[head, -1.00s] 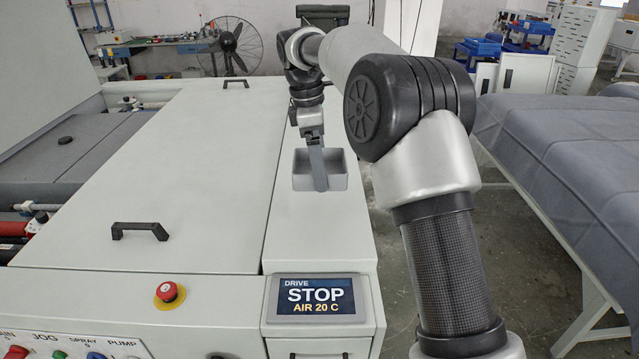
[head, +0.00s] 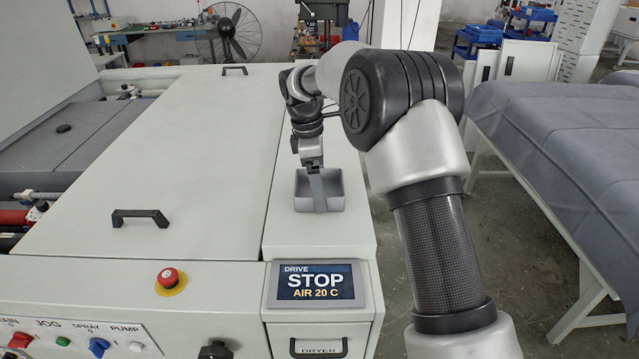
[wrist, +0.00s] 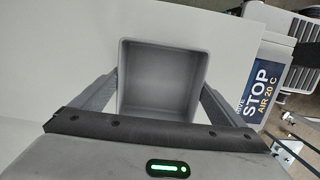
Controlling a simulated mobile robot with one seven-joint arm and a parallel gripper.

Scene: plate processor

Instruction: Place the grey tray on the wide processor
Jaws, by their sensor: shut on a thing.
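The grey tray (head: 335,192), a small open-topped box, is empty. It is over the narrow pale strip on the right side of the wide processor (head: 150,190), behind the display. It looks level; I cannot tell whether its base touches the surface. In the wrist view the tray (wrist: 163,72) lies between the two fingers of my gripper (wrist: 160,82). Its underside is hidden.
The display reading STOP (head: 315,283) is at the strip's front end. A black handle (head: 140,216) and a red button (head: 168,278) are to the left. A cloth-covered table (head: 550,140) stands on the right across a floor gap.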

